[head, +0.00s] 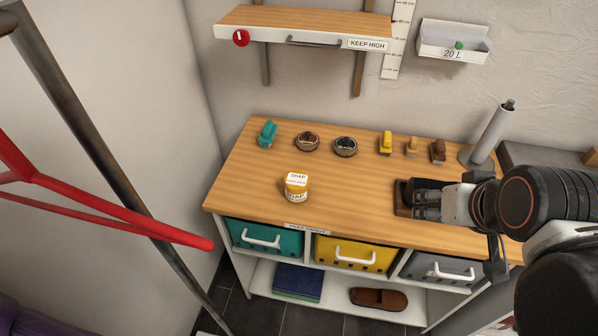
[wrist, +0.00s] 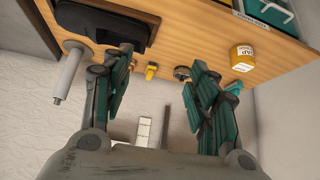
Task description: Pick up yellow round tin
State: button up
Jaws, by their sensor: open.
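The yellow round tin (head: 297,186), with a white lid and a label reading SOAP, stands upright on the wooden counter (head: 245,190) near its front edge. In the wrist view the tin (wrist: 242,58) shows at the upper right, outside the space between the fingers. My gripper (head: 419,205) is over the counter to the right of the tin, well apart from it. In the wrist view my gripper (wrist: 160,66) has its green-padded fingers spread, with nothing held between them.
Along the counter's back stand a teal brush (head: 267,134), two dark round tins (head: 307,141), a yellow brush (head: 386,143), two brown brushes (head: 438,151) and a grey cylinder (head: 490,135). A dark tray (head: 403,198) lies by my gripper. The counter around the yellow tin is clear.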

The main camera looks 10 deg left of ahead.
aim_at(297, 183)
jog(key=k+j+u, duration=0.45)
jog(key=k+j, duration=0.2)
jog(key=k, duration=0.1)
